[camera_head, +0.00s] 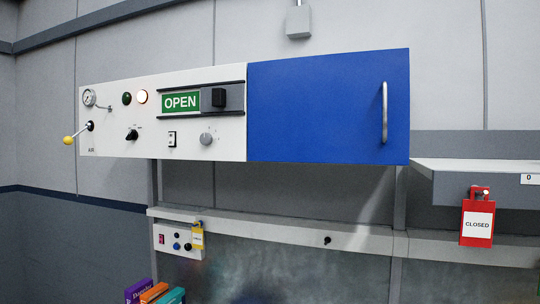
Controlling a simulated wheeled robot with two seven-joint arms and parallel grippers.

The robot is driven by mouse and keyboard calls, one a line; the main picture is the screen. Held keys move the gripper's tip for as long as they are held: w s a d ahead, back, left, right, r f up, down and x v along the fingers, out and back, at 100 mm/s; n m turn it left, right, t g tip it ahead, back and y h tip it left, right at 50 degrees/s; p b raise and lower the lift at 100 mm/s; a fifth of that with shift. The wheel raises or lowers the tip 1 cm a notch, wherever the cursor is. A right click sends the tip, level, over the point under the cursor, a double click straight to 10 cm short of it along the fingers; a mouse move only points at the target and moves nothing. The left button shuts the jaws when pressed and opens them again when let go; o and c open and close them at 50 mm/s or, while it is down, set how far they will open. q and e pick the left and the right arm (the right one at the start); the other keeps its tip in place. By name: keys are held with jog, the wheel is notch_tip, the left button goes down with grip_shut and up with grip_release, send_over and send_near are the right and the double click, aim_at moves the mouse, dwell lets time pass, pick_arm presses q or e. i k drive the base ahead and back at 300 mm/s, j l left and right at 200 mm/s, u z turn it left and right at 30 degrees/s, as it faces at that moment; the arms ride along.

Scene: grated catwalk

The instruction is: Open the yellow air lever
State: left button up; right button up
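The yellow air lever (69,140) is at the left end of a white control panel (215,142). It has a yellow ball on a thin metal rod, which runs from a dark pivot on the panel down and to the left. The label "AIR" is printed below the pivot. A round gauge (89,98) sits above it. Neither of my grippers shows in the head view.
A blue cabinet door (320,108) with a metal handle (384,112) adjoins the panel on the right. The panel also carries a green "OPEN" sign (181,102), a black switch and knobs. A grey shelf (470,170) with a red "CLOSED" tag (476,225) juts out at right.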

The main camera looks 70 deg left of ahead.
aim_at(69, 140)
jog(key=u, duration=3.5)
jog(key=i+j+z, duration=0.1)
jog(key=i, duration=0.3)
jog(key=j, duration=0.1)
